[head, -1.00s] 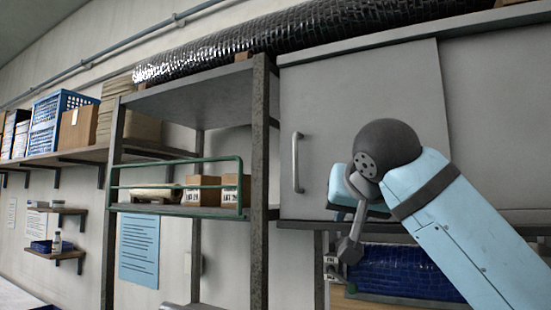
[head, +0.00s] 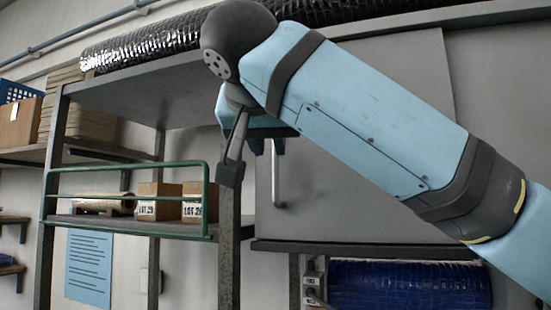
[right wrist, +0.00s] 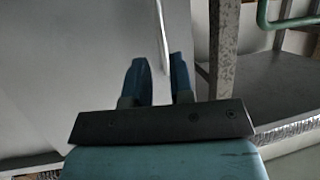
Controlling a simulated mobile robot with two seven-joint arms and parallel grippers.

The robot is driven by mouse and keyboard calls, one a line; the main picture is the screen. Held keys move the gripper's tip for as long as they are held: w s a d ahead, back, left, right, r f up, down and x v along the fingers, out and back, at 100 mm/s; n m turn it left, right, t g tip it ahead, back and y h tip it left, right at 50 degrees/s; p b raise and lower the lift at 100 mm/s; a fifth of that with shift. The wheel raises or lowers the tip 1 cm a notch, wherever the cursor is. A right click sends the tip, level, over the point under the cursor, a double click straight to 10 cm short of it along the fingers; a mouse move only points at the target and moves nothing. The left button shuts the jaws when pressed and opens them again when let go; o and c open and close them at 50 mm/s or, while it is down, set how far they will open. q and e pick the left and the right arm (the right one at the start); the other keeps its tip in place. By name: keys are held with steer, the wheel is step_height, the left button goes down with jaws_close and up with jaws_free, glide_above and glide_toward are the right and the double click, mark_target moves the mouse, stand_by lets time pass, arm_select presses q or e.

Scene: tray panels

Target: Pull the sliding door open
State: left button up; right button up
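The sliding door (head: 340,215) is a flat grey panel on a wall cabinet, partly hidden by my right arm in the head view. Its upright metal bar handle (head: 277,182) is near the door's left edge, its upper part hidden by my gripper. My right gripper (head: 266,147) is at the handle's upper part. In the right wrist view the two blue fingers (right wrist: 159,72) are apart, and the handle (right wrist: 162,35) shows in line with the gap between them. I cannot tell whether they touch it. My left gripper is in neither view.
A shelf unit left of the door has a metal post (head: 229,250) close beside the handle and a green rail (head: 125,168) before cardboard boxes (head: 159,201). A shiny duct (head: 150,42) runs above.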

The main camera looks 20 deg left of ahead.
mark_target(275, 165)
steer(key=p+x, duration=0.2)
steer(key=x, duration=0.4)
steer(key=shift+w+a, duration=0.1)
steer(key=shift+w, duration=0.1)
steer(key=shift+w+a+f, duration=0.1)
steer(key=shift+w+f, duration=0.1)
steer(key=shift+w, duration=0.3)
steer(key=shift+f, duration=0.1)
jaws_close()
